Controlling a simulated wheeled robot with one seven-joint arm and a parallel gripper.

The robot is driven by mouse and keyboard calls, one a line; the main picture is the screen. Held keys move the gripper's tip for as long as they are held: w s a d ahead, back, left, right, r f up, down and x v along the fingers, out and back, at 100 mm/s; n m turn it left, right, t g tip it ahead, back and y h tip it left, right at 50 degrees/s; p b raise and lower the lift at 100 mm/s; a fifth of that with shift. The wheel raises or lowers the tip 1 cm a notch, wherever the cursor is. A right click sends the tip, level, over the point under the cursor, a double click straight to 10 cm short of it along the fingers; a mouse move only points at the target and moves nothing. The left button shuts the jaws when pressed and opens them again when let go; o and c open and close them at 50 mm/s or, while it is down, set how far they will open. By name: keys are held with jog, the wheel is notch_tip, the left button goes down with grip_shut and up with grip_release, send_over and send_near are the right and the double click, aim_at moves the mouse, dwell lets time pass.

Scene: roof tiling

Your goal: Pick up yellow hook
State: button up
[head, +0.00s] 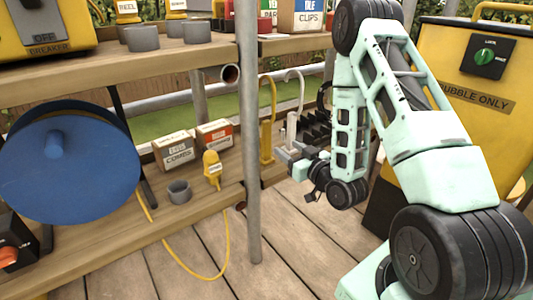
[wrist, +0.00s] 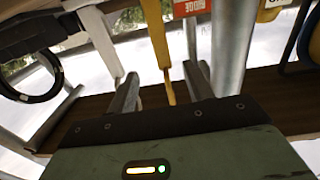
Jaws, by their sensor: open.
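The yellow hook (head: 267,118) stands upright at the right end of the lower wooden shelf, with its curved top up. In the wrist view the yellow hook (wrist: 157,40) runs down between my two fingers, with space on both sides. My gripper (head: 283,158) is beside the lower part of the hook, to its right in the head view. In the wrist view my gripper (wrist: 163,80) is open and empty. Whether a finger touches the hook cannot be told.
A grey pole (head: 250,130) stands just left of the hook. A white hook (head: 300,90) is just right of it. Boxes (head: 175,150), a yellow tool (head: 212,168) and a grey ring (head: 179,191) sit on the lower shelf. A yellow bin (head: 475,110) stands at right.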

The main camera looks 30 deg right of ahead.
aim_at(263, 131)
jog(key=w+b, duration=0.4)
jog(key=w, duration=0.4)
jog(key=shift+w+a+b, duration=0.1)
jog(key=shift+w+b, duration=0.05)
jog(key=shift+b, duration=0.2)
jog(key=w+b, duration=0.3)
jog(key=w, duration=0.1)
jog(key=shift+w+f, duration=0.1)
jog(key=shift+w, duration=0.65)
grip_shut()
